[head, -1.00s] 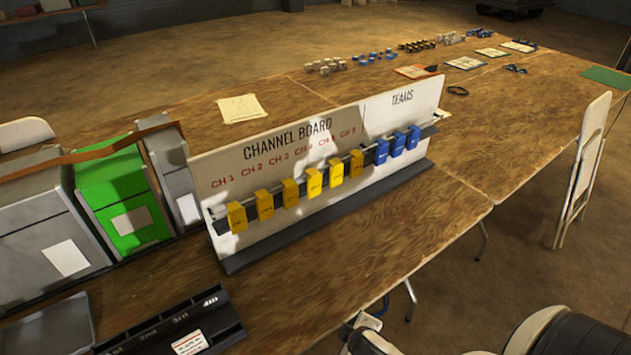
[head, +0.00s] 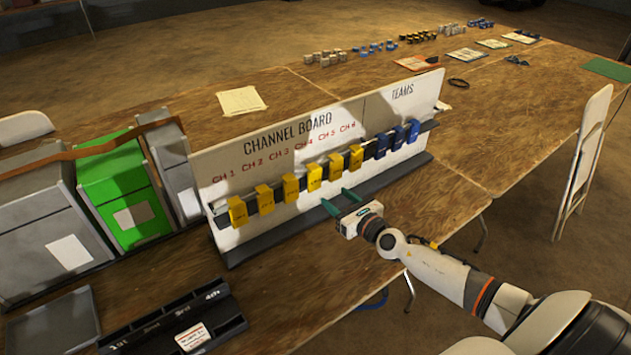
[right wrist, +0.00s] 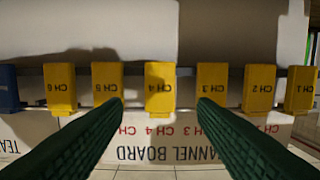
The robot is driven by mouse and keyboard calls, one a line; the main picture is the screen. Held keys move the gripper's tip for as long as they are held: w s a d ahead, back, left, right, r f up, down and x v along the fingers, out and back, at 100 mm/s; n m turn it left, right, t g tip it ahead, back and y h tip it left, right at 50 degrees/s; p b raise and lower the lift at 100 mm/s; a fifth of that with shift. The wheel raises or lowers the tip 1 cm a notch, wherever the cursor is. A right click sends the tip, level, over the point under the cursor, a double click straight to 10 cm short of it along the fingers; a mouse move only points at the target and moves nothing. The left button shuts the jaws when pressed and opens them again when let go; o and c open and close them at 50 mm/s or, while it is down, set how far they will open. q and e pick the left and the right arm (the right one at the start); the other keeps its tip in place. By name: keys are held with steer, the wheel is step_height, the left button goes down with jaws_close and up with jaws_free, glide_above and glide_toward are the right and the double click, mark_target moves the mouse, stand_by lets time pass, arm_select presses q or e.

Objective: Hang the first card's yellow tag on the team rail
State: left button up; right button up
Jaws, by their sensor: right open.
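The channel board (head: 240,175) stands on the table, with several yellow tags on a rail under its red CH labels. In the right wrist view, upside down, the tags read CH 1 (right wrist: 301,90), CH 2 (right wrist: 259,88), CH 3 (right wrist: 211,88), CH 4 (right wrist: 160,88), CH 5 (right wrist: 107,88) and CH 6 (right wrist: 60,90). The team rail section under TEAMS holds three blue tags (head: 398,138). My right gripper (head: 340,201) is open and empty in front of the board, below the tags. In its wrist view, the fingers point toward the CH 4 tag, one either side. My left gripper is out of view.
A black holder (head: 130,325) marked 1st to 4th lies at the front left, with a white card (head: 193,337) whose print is too small to read. Grey and green boxes (head: 115,180) stand left of the board.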

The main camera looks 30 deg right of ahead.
mark_target(316, 177)
steer(key=w+b, duration=0.1)
steer(key=w, duration=0.6)
steer(key=w+f+b, duration=0.1)
steer(key=w, duration=0.2)
steer(key=shift+w+a+b, duration=0.2)
steer(key=shift+a+b, duration=0.15)
steer(key=shift+a, duration=0.05)
steer(key=shift+c, duration=0.5)
steer(key=c, duration=0.6)
steer(key=shift+c, duration=0.2)
steer(key=shift+r, duration=0.15)
steer(key=shift+r+p, duration=0.8)
steer(key=shift+p, duration=0.15)
steer(key=shift+s, duration=0.1)
